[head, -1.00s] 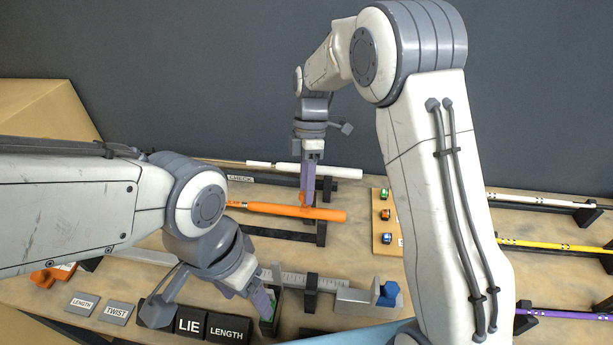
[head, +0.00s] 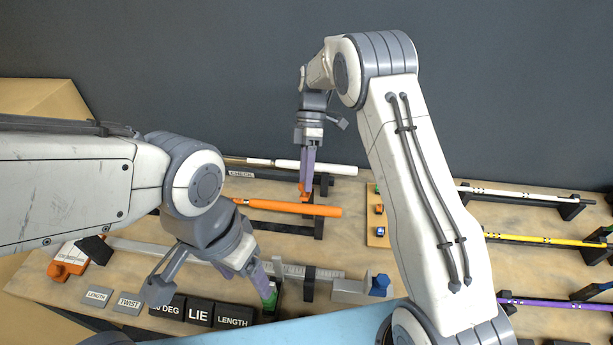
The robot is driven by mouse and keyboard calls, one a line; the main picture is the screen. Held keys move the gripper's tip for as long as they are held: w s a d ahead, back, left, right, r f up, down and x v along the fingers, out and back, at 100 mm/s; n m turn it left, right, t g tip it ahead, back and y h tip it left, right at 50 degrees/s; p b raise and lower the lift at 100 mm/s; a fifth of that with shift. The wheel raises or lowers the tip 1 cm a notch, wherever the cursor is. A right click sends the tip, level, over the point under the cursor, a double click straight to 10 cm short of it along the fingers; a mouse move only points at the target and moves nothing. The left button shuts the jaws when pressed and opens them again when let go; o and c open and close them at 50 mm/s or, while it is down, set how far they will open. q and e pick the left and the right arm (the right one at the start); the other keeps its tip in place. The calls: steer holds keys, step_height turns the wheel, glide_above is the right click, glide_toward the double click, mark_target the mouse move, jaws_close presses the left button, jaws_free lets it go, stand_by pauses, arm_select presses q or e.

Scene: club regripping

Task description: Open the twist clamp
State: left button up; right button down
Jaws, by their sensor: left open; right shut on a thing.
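No part is plainly labelled as the twist clamp. My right gripper (head: 305,188) is shut on a small orange piece at the orange-gripped club (head: 260,206). The fingers hide how the piece and club meet. A blue knob (head: 379,285) sits at the bar's right end.
Dark LIE (head: 198,316) and LENGTH (head: 235,315) blocks stand beside my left gripper. Grey TWIST (head: 128,303) and LENGTH (head: 97,296) plates lie further left, near an orange-and-white device (head: 68,262). A white-gripped club (head: 315,168) lies behind. Several coloured shafts rest at the right.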

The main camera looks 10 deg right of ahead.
steer(key=c, duration=0.5)
jaws_free()
steer(key=shift+w+r, duration=0.2)
steer(key=b+v, duration=0.2)
steer(key=v, duration=0.8)
steer(key=shift+s, duration=0.15)
